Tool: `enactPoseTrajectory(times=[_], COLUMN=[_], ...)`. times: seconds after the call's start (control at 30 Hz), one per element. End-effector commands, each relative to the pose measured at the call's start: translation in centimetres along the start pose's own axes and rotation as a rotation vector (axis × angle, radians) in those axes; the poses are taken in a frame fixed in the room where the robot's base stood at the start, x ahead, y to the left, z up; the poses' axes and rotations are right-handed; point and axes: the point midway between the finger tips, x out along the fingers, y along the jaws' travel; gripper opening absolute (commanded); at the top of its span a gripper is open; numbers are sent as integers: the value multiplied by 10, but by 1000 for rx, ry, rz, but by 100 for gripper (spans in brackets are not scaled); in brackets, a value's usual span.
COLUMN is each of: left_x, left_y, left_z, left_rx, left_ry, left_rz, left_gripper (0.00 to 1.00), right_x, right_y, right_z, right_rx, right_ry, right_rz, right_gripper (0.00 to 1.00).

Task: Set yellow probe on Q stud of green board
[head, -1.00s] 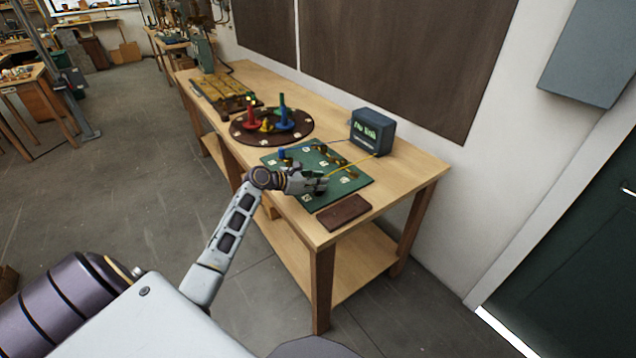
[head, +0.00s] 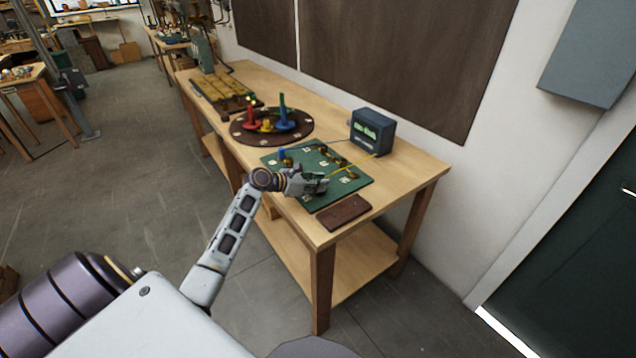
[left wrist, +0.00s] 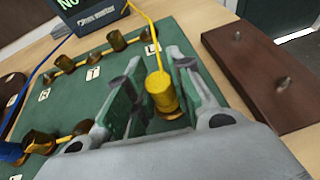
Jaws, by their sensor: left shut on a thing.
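The green board (head: 278,162) lies on the workbench with several brass studs and white letter labels. My left gripper (head: 318,184) is low over the board's front part. In the left wrist view my left gripper (left wrist: 158,84) is shut on the yellow probe (left wrist: 161,94), which stands roughly upright between the fingers. A brass piece shows just under the probe; I cannot tell whether they touch. Labels L, T and R are readable; I cannot make out a Q label. The blue probe (head: 282,154) is at the board's far left corner and also in the left wrist view (left wrist: 11,153).
The meter box (head: 372,131) with a lit green display stands behind the board; yellow and blue wires run from it. A dark brown block (head: 343,213) with pegs lies near the bench's front edge. A round brown board (head: 240,131) with coloured pegs lies farther left.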

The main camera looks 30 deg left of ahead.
Motion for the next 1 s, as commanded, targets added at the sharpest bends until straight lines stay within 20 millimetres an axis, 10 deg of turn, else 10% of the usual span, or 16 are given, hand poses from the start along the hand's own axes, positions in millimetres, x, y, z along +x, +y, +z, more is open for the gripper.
enactPoseTrajectory(times=[0.4, 0.43, 0.6, 1.0], left_x=[2, 2, 2, 1], left_y=[0, 0, 0, 0], left_z=[-5, -4, -4, -5], left_rx=[0, 0, 0, 0], left_ry=[0, 0, 0, 0], left_rz=[0, 0, 0, 0], left_gripper=[0, 25, 47, 48], right_x=[0, 0, 0, 0], right_y=[0, 0, 0, -1], right_z=[2, 2, 2, -2], right_rx=[0, 0, 0, 0], right_ry=[-2, -2, -1, 3], right_rz=[0, 0, 0, -1], right_gripper=[40, 40, 40, 40])
